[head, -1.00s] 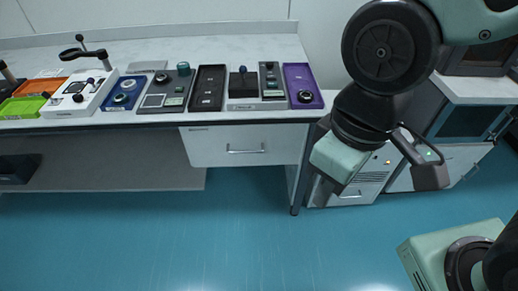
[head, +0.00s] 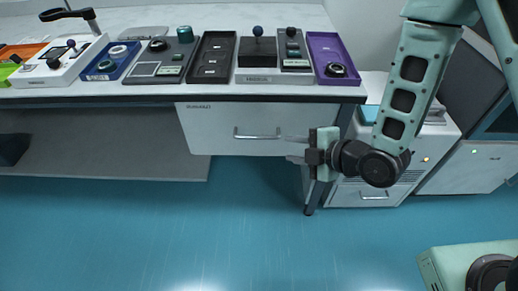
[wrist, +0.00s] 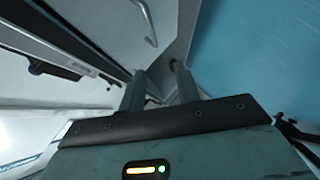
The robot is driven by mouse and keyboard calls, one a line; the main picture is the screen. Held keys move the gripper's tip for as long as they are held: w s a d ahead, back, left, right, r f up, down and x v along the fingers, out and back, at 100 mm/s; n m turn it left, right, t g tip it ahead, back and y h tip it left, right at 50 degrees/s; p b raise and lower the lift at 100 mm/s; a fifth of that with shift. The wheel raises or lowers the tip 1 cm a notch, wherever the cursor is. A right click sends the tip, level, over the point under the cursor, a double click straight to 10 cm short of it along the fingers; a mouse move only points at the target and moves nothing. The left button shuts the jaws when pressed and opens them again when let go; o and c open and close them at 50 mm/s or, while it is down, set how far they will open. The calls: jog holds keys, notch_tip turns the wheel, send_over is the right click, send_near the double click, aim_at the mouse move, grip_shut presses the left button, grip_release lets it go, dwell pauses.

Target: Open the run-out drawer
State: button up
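The white drawer (head: 200,140) hangs under the bench top with a small label at its upper left, too small to read. Its front looks shut. A metal bar handle (head: 257,134) runs across its middle. My gripper (head: 292,149) is just right of the handle, near the drawer's right end, with its fingers pointing left and apart. Nothing is between them. In the wrist view the handle (wrist: 147,24) shows at the top, ahead of my open fingers (wrist: 160,85) and apart from them.
The bench top (head: 300,16) carries several trays and devices, including a purple tray (head: 322,46) above the gripper. The blue floor (head: 200,235) in front is clear.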

aim_at(259, 137)
jog(key=d+f+n+t+y+b, duration=0.2)
jog(key=d+f+n+t+b, duration=0.15)
jog(key=f, duration=0.25)
jog(key=shift+m+t, duration=0.25)
jog(key=shift+m, duration=0.2)
jog(key=b+x, duration=0.3)
jog(key=x, duration=0.2)
jog(key=b+x, duration=0.3)
jog(key=x, duration=0.3)
jog(key=a+b+x, duration=0.1)
jog(key=b+x, duration=0.2)
jog(key=x, duration=0.2)
jog(key=shift+a+r, duration=0.2)
jog(key=shift+r, duration=0.1)
jog(key=shift+c, duration=0.3)
grip_shut()
